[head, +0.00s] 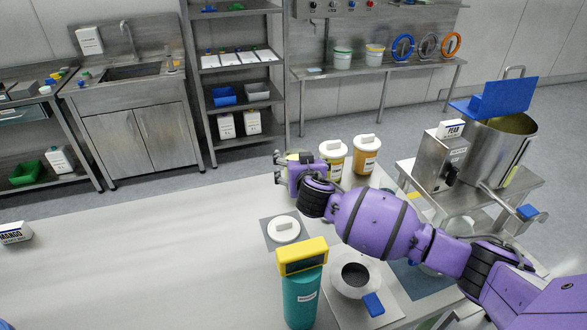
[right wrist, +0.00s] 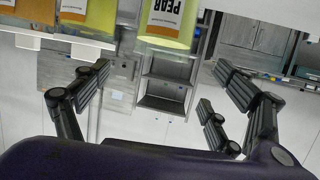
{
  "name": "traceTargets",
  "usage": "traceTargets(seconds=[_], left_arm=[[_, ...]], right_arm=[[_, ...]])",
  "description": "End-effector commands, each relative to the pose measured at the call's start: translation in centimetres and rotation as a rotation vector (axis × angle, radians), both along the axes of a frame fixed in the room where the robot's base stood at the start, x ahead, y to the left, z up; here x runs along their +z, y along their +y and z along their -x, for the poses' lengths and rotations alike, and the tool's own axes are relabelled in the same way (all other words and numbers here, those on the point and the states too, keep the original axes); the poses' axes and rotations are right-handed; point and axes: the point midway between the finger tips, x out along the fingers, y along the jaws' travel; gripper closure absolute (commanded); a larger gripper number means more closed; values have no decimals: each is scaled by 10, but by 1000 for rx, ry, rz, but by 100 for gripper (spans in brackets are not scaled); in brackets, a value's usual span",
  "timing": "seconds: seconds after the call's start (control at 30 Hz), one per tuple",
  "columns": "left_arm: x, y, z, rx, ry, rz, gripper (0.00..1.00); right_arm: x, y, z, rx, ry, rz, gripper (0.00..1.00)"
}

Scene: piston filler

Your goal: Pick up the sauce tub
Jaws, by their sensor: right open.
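Two tubs with white handled lids stand close together near the table's far edge in the head view. The other is an orange tub (head: 366,158). I cannot tell which one is the sauce tub. My right gripper (head: 281,167) is open and empty, just left of the yellow-green tub and apart from it. In the right wrist view the fingers (right wrist: 160,80) are spread with nothing between them. My left gripper is not in view.
A white lid (head: 284,229) lies on a grey mat. A teal canister with a yellow top (head: 302,295) and a steel funnel piece (head: 353,281) are nearer. A steel filler with a hopper (head: 500,150) stands right. The table's left half is mostly clear.

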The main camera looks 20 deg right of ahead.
Motion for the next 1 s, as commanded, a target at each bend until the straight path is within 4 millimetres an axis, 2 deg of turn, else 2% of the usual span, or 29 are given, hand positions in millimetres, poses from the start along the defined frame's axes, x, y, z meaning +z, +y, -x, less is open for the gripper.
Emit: traceTargets(seconds=[0.03,0.23,0.53,0.8,1.0], left_arm=[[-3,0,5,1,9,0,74],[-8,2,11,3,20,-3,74],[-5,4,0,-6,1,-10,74],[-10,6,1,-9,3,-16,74],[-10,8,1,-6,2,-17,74]], right_arm=[[-15,-1,0,-1,6,4,13],[-52,0,0,0,3,3,13],[-57,-4,-24,-1,-2,2,13],[-74,-10,-62,0,1,3,13],[-75,-11,-70,0,0,0,13]])
